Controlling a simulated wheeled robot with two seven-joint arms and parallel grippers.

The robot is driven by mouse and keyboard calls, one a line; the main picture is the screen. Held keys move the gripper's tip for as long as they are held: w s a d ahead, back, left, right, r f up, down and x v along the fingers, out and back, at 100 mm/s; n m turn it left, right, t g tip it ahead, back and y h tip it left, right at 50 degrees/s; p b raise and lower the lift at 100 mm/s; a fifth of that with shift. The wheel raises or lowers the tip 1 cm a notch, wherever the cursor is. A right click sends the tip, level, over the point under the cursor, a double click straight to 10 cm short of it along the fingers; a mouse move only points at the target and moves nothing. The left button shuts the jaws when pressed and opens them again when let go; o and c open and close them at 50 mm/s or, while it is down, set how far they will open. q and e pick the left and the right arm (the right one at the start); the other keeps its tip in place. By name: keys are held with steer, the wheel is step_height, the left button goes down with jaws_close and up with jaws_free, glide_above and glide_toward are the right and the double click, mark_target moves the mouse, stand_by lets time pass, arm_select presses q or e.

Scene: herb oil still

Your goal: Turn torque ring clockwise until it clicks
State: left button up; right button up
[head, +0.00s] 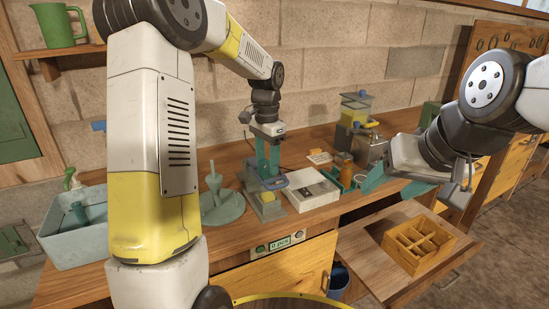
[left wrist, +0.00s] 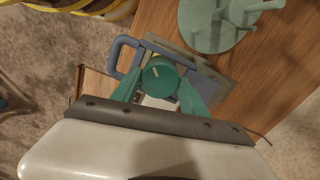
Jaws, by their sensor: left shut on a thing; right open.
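The torque ring (left wrist: 160,77) is a round teal knob with a short pale mark on top, seen in the left wrist view on a small grey-blue device with a side handle. My left gripper (left wrist: 163,84) has its teal fingers on opposite sides of the ring, shut on it. In the head view my left gripper (head: 269,166) points straight down over the device (head: 268,202) on the bench; its fingers largely hide the ring there. My right gripper (head: 358,179) is open, at the right over the bench's front edge, away from the ring.
A green disc stand with a post (head: 218,207) stands left of the device, and a white box (head: 313,190) right of it. A blue-grey tub (head: 75,240) is at the far left. A yellow divided tray (head: 417,246) sits on a pulled-out board below my right gripper.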

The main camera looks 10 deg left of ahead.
mark_target(267, 164)
arm_select(q)
steer(key=shift+m, duration=0.5)
steer(key=o, duration=1.4)
steer(key=shift+c, duration=0.2)
step_height(267, 164, up, 8)
steer(key=shift+f, duration=0.1)
